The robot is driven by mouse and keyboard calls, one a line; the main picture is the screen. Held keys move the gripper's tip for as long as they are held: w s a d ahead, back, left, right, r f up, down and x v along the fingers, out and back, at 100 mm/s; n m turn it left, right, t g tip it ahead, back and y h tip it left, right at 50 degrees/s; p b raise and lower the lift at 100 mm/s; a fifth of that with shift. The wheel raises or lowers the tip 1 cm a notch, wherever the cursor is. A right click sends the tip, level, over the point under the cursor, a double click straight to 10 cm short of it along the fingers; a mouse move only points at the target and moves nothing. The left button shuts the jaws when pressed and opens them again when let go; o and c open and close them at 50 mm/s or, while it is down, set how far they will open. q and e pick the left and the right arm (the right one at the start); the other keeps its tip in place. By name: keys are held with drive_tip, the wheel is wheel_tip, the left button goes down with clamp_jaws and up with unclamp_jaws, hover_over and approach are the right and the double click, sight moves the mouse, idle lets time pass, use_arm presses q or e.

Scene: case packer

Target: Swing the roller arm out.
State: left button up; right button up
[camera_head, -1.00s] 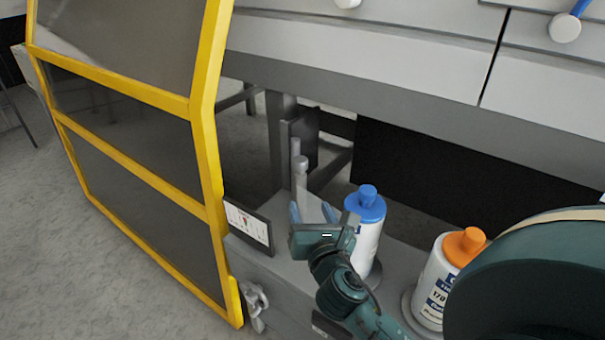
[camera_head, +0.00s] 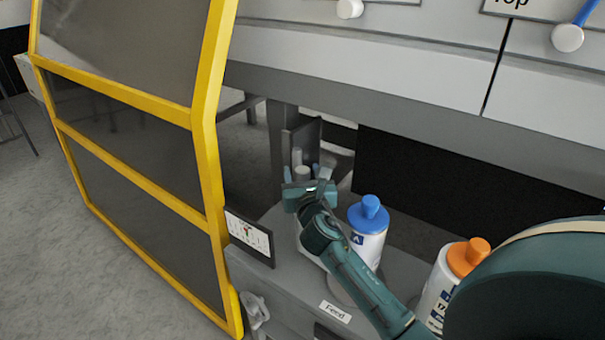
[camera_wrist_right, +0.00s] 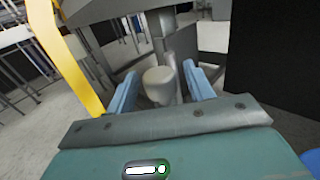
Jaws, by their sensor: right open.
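A pale grey upright cylinder with a rounded top, probably part of the roller arm (camera_head: 302,173), stands at the back of the grey ledge. A thinner grey post (camera_head: 297,156) stands just behind it. My right gripper (camera_head: 311,176) is open, its blue fingers pointing away from me toward the cylinder. In the right wrist view the cylinder (camera_wrist_right: 159,84) shows between the two open fingers (camera_wrist_right: 162,90), with gaps on both sides. The cylinder's lower part is hidden by my gripper. My left gripper is not in view.
A blue-capped bottle (camera_head: 368,235) stands close to the right of my right wrist. An orange-capped bottle (camera_head: 445,275) stands farther right. The yellow-framed guard door (camera_head: 205,150) is at left, with a small label panel (camera_head: 249,238) beside it. A grey machine panel (camera_head: 400,60) overhangs above.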

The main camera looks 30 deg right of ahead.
drive_tip(key=shift+w, duration=0.2)
clamp_jaws()
idle(0.5)
